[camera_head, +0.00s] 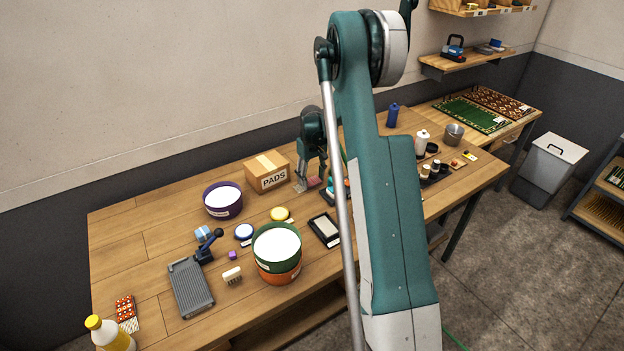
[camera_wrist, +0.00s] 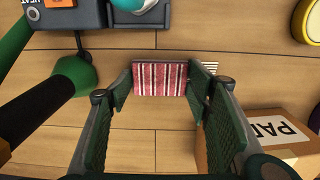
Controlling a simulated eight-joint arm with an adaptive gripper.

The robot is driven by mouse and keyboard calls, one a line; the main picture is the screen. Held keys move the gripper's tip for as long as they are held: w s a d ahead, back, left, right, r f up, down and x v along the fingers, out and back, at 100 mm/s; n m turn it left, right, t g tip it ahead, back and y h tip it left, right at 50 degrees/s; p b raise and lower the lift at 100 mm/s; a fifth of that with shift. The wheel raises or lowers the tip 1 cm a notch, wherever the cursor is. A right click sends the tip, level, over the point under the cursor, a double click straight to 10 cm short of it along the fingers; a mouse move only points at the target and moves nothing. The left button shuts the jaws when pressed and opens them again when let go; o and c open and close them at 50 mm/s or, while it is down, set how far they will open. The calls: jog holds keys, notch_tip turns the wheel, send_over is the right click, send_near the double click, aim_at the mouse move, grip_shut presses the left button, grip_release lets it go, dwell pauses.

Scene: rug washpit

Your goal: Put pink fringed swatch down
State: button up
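The pink fringed swatch (camera_wrist: 160,79) is a small red-pink piece with pale stripes. In the wrist view it spans the gap between the fingertips of my gripper (camera_wrist: 160,82), with a green pad against each side edge. My gripper is shut on it. In the head view my gripper (camera_head: 311,180) points down beside the cardboard box, and a little of the swatch (camera_head: 314,183) shows at its tips. The swatch is over or on the wooden bench (camera_head: 140,240); I cannot tell whether it touches the wood.
The PADS box (camera_head: 267,173) stands close beside my gripper; it also shows in the wrist view (camera_wrist: 265,135). A dark grey device (camera_wrist: 65,14) and a dark green part (camera_wrist: 65,72) are close by. Tubs (camera_head: 223,201) and a black-framed tray (camera_head: 324,229) stand nearer. Bare wood lies around the swatch.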

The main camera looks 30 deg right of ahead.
aim_at(312, 181)
jog(key=o, duration=0.3)
jog(key=shift+r, duration=0.25)
notch_tip(312, 181, up, 12)
jog(key=shift+f+p, duration=0.1)
jog(key=shift+p, duration=0.3)
dwell(0.7)
jog(key=shift+a, duration=0.1)
